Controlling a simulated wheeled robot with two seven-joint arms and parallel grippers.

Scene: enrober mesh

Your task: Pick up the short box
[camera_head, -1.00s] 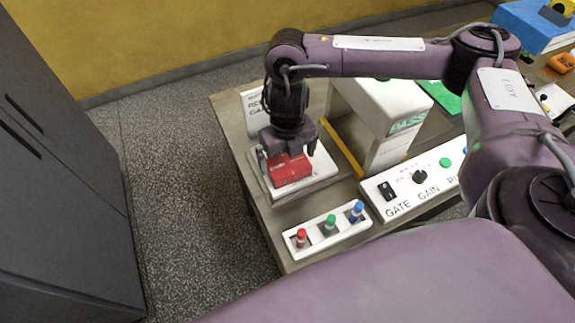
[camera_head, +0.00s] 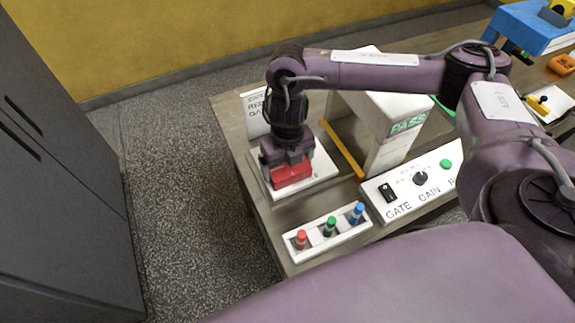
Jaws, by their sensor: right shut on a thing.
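A short red box (camera_head: 291,175) is on the white square plate (camera_head: 322,171) at the left end of the bench. My right gripper (camera_head: 288,163) points down over the box and is shut on it. The fingers hide the upper part of the box. I cannot tell whether the box touches the plate or is slightly above it. My left gripper is not in view.
A white housing marked PASS (camera_head: 385,130) stands just right of the plate, with a yellow strip (camera_head: 343,151) between. In front are a rack of coloured pegs (camera_head: 328,232) and a control panel (camera_head: 408,193). A grey cabinet (camera_head: 60,190) stands left, beyond open floor.

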